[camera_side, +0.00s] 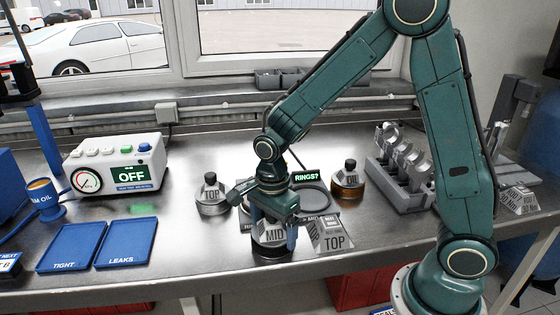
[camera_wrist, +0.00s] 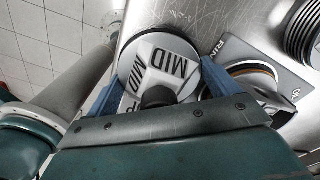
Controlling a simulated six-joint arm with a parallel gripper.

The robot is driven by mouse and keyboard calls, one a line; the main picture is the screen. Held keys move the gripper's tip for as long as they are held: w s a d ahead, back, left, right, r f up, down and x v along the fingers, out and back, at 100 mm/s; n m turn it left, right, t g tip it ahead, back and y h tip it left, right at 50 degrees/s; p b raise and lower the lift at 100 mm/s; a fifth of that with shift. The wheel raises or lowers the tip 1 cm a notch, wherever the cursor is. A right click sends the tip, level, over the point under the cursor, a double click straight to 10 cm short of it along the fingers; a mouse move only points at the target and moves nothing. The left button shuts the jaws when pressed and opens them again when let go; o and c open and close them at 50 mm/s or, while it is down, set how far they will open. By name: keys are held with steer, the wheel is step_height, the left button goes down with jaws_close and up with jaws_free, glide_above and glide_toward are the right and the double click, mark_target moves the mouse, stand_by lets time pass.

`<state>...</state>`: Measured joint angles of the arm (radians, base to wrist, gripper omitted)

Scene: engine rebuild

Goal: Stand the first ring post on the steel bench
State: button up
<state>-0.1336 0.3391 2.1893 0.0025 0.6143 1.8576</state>
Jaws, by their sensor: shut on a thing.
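A silver post marked MID (camera_side: 274,236), with faceted lettered sides and a dark knob, is between the blue fingers of my gripper (camera_side: 273,232) near the front of the steel bench (camera_side: 190,262). In the wrist view the MID post (camera_wrist: 160,62) is seen from above, with the fingers of my gripper (camera_wrist: 160,88) closed on both sides of it. It looks upright with its base low at the bench top; I cannot tell whether the base touches. A second post marked TOP (camera_side: 211,190) and a third marked OIL (camera_side: 347,181) stand upright farther back.
A silver piece marked TOP (camera_side: 329,237) sits just right of the held post. A dark ring (camera_side: 313,201) lies behind it, by a RINGS? sign (camera_side: 306,176). Blue trays (camera_side: 72,246) and a test box (camera_side: 115,162) are at left; a grey rack (camera_side: 398,180) is at right.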

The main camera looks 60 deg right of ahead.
steer(key=shift+f, duration=0.1)
steer(key=o, duration=1)
step_height(320, 180, up, 12)
steer(key=shift+r, duration=0.1)
stand_by(0.7)
